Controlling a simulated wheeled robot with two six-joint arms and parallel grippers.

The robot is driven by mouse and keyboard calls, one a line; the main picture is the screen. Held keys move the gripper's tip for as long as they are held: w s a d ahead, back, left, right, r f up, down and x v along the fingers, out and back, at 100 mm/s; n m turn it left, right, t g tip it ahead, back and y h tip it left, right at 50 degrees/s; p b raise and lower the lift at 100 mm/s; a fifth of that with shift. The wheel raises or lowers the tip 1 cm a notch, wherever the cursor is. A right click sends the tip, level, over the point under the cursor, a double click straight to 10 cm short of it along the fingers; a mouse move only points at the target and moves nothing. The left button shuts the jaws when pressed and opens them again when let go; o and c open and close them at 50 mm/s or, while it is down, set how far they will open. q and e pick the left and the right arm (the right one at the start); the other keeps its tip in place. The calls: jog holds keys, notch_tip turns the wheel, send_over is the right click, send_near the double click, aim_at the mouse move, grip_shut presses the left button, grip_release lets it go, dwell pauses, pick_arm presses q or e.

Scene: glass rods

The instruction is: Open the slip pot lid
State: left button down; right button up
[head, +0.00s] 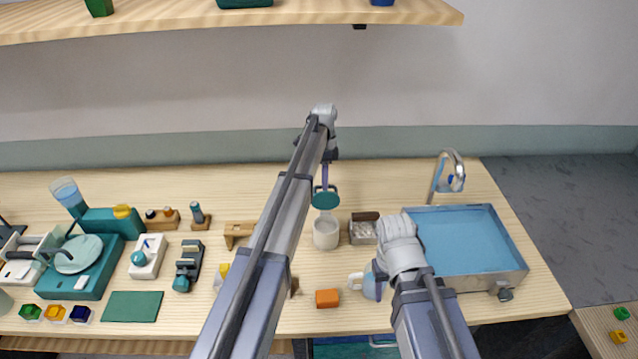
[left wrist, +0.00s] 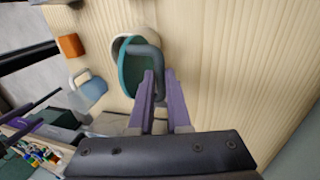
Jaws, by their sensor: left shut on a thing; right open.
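The white slip pot (head: 326,235) stands on the table in the middle of the head view. Its green lid (head: 326,201) is above and behind the pot mouth, apart from it. My left gripper (head: 325,186) is shut on the lid's handle. In the left wrist view its purple fingers (left wrist: 160,75) hold the grey handle over the teal lid (left wrist: 125,70), and the pale pot rim (left wrist: 124,35) shows past the lid. My right gripper (left wrist: 64,100) is open at the left of that view; in the head view its wrist hides it.
A blue-and-white cup (head: 373,287) and an orange block (head: 327,298) are in front of the pot. A brown-topped box (head: 362,232) stands right of it, then a blue sink (head: 470,240) with a faucet (head: 455,170). A wooden stand (head: 238,230) is on the left.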

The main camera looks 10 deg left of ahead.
pick_arm(q)
jog(key=shift+w+a+f+g+h+b, duration=0.15)
jog(key=shift+w+f+g+h+b, duration=0.1)
jog(key=shift+w+g+b, duration=0.3)
jog(key=shift+w+a+f+g+h+b, duration=0.15)
jog(key=shift+w+f+g+b, duration=0.15)
jog(key=shift+g+b, duration=0.3)
jog(key=c, duration=0.9)
grip_release()
jog(key=shift+o, duration=0.2)
jog(key=shift+r, duration=0.1)
jog(key=d+p+v, duration=0.1)
jog(key=p+v, duration=0.6)
jog(key=shift+w+a+r, duration=0.25)
jog(key=shift+a+r, duration=0.1)
jog(key=shift+a, duration=0.15)
